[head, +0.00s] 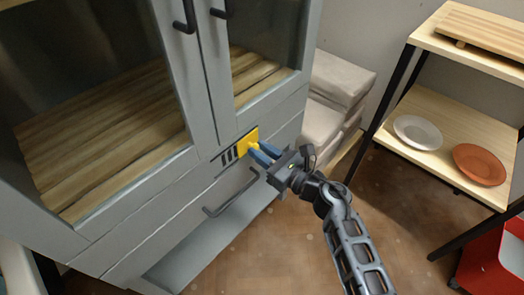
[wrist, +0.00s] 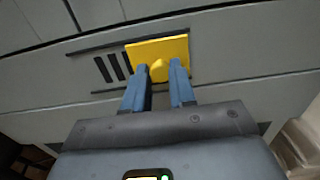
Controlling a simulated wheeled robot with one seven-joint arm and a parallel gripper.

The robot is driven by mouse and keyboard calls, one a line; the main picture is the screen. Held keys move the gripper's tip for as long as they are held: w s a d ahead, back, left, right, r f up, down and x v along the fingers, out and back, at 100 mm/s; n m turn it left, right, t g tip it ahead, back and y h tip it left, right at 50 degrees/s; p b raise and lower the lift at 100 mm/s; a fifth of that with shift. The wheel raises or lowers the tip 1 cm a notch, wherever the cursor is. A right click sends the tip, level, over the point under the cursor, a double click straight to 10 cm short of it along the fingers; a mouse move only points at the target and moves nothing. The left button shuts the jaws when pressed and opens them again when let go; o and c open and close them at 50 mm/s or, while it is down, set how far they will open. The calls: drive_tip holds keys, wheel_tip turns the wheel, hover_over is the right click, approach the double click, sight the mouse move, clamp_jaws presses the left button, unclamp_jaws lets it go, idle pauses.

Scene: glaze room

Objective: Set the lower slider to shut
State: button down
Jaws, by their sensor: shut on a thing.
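A yellow slider plate (head: 247,138) sits on the front of the grey cabinet, below its glazed doors. It also shows in the wrist view (wrist: 143,54), with a rounded yellow knob (wrist: 158,71) at its lower edge. Dark upright slots (wrist: 113,68) lie uncovered to the left of the plate, between two dark rails. The plate is toward the right end of these rails. My gripper (head: 259,151) has its blue fingers on either side of the knob, shut on it. The fingers hide part of the plate's lower edge. Only one slider is in view.
A cabinet drawer handle (head: 231,196) sticks out just below the slider. Door handles (head: 184,20) hang above. Pale stacked bags (head: 337,79) stand right of the cabinet. A shelf (head: 408,104) with plates is farther right. The floor between is clear.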

drive_tip(key=s+a, duration=0.4)
drive_tip(key=s, duration=0.1)
drive_tip(key=shift+s+a, duration=0.2)
drive_tip(key=shift+s, duration=0.1)
drive_tip(key=c, duration=1)
unclamp_jaws()
drive_tip(key=shift+o, duration=0.2)
drive_tip(key=shift+d, duration=0.1)
drive_tip(key=p, duration=0.1)
approach(227, 157)
drive_tip(key=shift+v, duration=1.55)
